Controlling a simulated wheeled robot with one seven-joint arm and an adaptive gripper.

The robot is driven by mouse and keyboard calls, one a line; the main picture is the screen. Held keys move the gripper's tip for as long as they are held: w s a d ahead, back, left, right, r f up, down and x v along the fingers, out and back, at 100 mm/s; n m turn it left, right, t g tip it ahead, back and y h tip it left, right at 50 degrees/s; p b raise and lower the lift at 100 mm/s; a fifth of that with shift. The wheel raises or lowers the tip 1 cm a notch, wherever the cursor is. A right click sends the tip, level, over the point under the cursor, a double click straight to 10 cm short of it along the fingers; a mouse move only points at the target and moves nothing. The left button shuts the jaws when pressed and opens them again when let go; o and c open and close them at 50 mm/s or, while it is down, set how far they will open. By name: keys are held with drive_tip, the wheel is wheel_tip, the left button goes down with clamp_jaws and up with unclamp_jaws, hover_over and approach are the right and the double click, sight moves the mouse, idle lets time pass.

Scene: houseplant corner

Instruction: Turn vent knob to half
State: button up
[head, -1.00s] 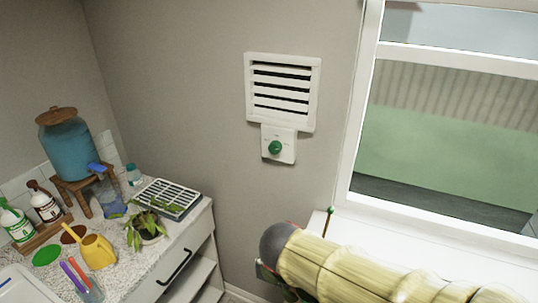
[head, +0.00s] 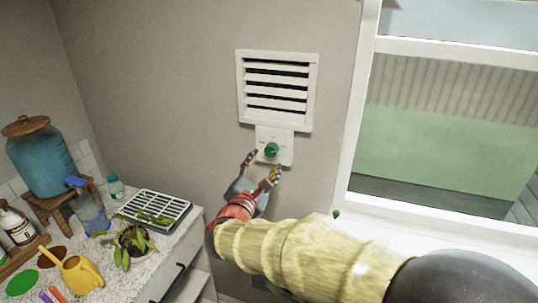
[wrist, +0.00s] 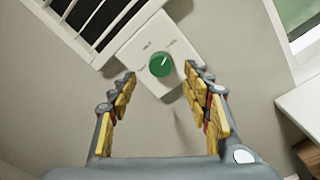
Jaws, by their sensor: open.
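The green vent knob (head: 271,150) sits on a white plate (head: 287,156) under the white louvred vent (head: 278,90) on the wall. In the wrist view the knob (wrist: 161,64) lies ahead between my fingertips, with small marks around it on the plate (wrist: 139,53). A pale line on the knob points up and right, toward one of the marks. The mark lettering is too small to read. My gripper (head: 262,166) is open just in front of and below the knob. Its two yellow-padded fingers (wrist: 164,82) are spread on either side, apart from the knob.
A window (head: 440,130) with a white sill is right of the vent. At the lower left, a counter (head: 178,240) holds a plant (head: 135,240), a slatted tray (head: 152,206), a blue water jar (head: 42,160) and a yellow watering can (head: 80,275). The wall around the plate is clear.

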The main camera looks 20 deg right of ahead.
sight(270, 152)
drive_tip(key=b+x, duration=0.1)
drive_tip(key=x, duration=0.5)
drive_tip(key=shift+w+d, duration=0.15)
drive_tip(key=shift+w, duration=0.05)
drive_tip(key=shift+c, duration=1.1)
drive_tip(key=c, duration=0.9)
drive_tip(key=shift+c, duration=0.2)
